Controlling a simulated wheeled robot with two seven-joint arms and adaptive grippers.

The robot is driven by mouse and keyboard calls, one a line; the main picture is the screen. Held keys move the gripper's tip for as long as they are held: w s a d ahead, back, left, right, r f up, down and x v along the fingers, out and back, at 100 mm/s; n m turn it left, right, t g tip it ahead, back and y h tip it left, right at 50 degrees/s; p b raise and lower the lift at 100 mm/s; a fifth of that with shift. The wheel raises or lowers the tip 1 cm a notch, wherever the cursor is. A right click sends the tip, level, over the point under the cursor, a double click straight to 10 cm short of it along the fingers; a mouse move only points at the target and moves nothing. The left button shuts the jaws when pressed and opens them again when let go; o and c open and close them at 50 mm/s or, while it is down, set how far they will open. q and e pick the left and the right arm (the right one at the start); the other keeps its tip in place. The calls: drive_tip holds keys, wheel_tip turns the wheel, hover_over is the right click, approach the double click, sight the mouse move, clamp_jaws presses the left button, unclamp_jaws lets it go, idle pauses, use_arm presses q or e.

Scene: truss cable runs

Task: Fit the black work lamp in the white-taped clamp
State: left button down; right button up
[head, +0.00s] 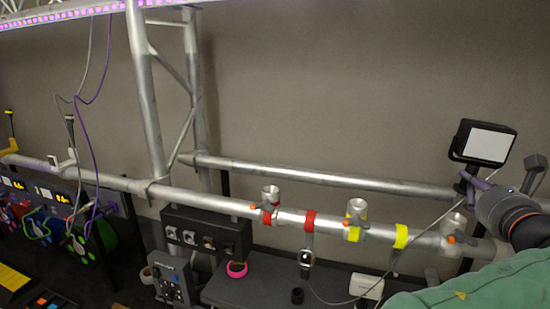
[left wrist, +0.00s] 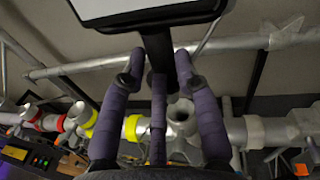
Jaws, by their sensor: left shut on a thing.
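The black work lamp (head: 485,142), with a pale rectangular face, is at the upper right in the head view. It also shows at the top of the left wrist view (left wrist: 145,12). My left gripper (head: 472,184) is shut on its dark stem; the purple fingers (left wrist: 160,85) close around it. The white-taped clamp (head: 455,227) is on the lower silver pipe, below the lamp and gripper. In the left wrist view the clamp (left wrist: 181,117) shows open-topped behind the fingers, partly hidden, with white tape (left wrist: 245,131) to its right. The lamp is apart from the clamp. My right gripper is not in view.
A red-taped clamp (head: 270,199) and a yellow-taped clamp (head: 355,213) sit farther left on the same pipe. A second pipe (head: 320,177) runs behind. A small device (head: 306,259) hangs below, and a black socket box (head: 206,234) stands left.

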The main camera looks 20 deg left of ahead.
use_arm(q)
drive_tip(key=shift+r+n+b, duration=0.1)
drive_tip(key=shift+n+b, duration=0.25)
drive_tip(key=shift+n, duration=0.15)
idle(0.4)
drive_tip(key=shift+f+b, duration=0.5)
drive_tip(key=shift+f, duration=0.4)
drive_tip(key=shift+p, duration=0.5)
idle(1.1)
drive_tip(key=shift+f+b, duration=1.55)
drive_tip(key=shift+f, duration=0.8)
idle(0.9)
